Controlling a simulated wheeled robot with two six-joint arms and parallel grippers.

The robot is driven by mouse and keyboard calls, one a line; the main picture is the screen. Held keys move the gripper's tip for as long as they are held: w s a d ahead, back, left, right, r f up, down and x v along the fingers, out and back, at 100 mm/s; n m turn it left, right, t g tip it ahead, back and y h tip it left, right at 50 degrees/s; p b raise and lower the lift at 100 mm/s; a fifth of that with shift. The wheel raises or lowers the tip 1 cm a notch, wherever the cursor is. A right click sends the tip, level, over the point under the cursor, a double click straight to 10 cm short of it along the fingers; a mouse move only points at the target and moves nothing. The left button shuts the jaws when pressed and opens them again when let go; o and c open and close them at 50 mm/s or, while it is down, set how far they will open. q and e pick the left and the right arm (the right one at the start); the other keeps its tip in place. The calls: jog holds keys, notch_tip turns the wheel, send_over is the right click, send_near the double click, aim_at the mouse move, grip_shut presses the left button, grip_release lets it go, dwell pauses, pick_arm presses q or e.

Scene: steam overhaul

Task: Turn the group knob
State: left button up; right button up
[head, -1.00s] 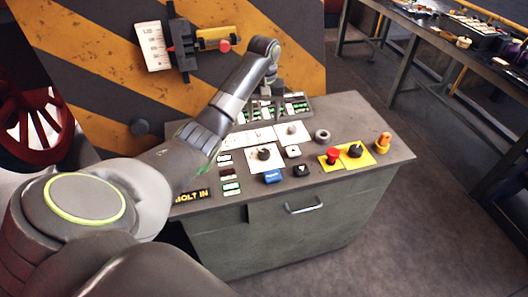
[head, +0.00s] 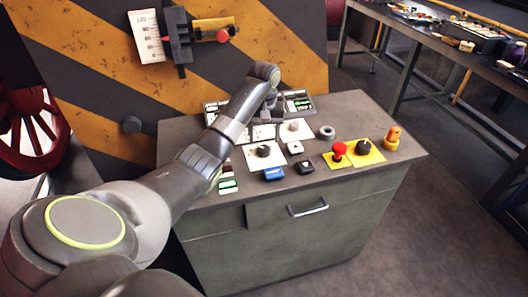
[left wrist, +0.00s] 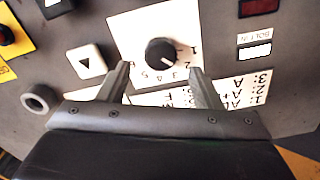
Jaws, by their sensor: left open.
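The group knob appears to be the black round knob (left wrist: 160,53) on a white plate with numbers around it, in the left wrist view. In the head view, this black knob (head: 263,150) is on the console top, just in front of my left arm's wrist. My left gripper (left wrist: 160,69) is open and empty. Its two fingers are apart, with the tips near the lower left and right of the knob in the wrist view; I cannot tell their height above it. In the head view the fingers are mostly hidden behind the wrist. My right gripper is not in view.
Beside the knob are a white button with a triangle (left wrist: 87,62), a grey ring (head: 326,132) and a blue button (head: 273,174). A red mushroom button (head: 339,150) and an orange knob (head: 392,138) stand farther right. A striped panel (head: 90,60) rises behind.

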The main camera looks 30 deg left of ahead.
aim_at(264, 148)
pick_arm(q)
jog(key=shift+f, duration=2.25)
jog(key=c, duration=1)
